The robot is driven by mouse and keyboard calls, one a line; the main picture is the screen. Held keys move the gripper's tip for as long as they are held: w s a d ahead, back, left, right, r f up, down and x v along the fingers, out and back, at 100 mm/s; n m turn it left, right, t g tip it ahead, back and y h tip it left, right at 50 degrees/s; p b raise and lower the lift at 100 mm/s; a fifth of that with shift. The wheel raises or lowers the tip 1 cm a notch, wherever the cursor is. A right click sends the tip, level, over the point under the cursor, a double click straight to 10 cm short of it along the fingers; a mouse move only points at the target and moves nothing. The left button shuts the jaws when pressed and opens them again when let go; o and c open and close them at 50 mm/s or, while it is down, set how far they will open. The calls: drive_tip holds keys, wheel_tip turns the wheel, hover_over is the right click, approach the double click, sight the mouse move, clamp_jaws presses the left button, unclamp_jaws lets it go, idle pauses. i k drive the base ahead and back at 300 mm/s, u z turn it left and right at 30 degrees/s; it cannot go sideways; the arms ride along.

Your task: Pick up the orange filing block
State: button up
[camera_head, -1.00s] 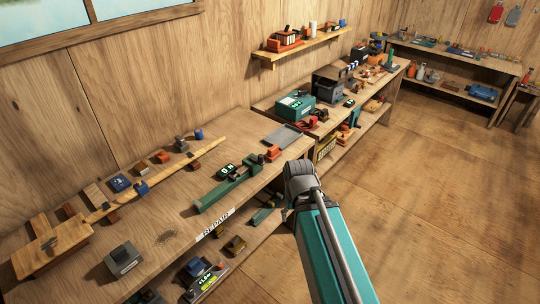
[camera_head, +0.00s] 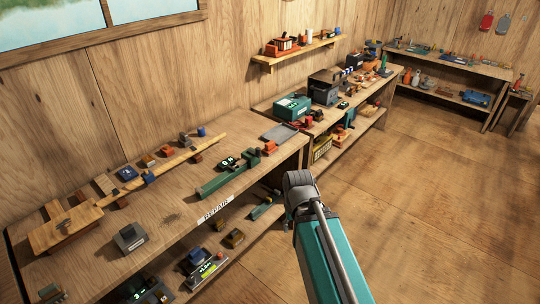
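Several small orange blocks lie on the repair bench (camera_head: 155,238), and I cannot tell which is the filing block. One orange block (camera_head: 168,151) and a more brown-orange one (camera_head: 148,161) lie near the long wooden strip at the back. Another orange-red block (camera_head: 270,147) sits at the bench's right end, beyond the green vise-like tool (camera_head: 225,178). My teal arm rises at the lower middle, in front of the bench's right end. My gripper is not in view.
A wooden board (camera_head: 62,232) and a grey block (camera_head: 130,238) are on the bench's near left. A lower shelf holds dark boxes and tools (camera_head: 200,265). A second bench with a teal box (camera_head: 292,107) continues behind. The floor (camera_head: 400,200) to the right is clear.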

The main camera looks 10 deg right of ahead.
sight(270, 147)
drive_tip(key=u, duration=1.4)
drive_tip(key=i, duration=0.9)
drive_tip(key=z, duration=1.25)
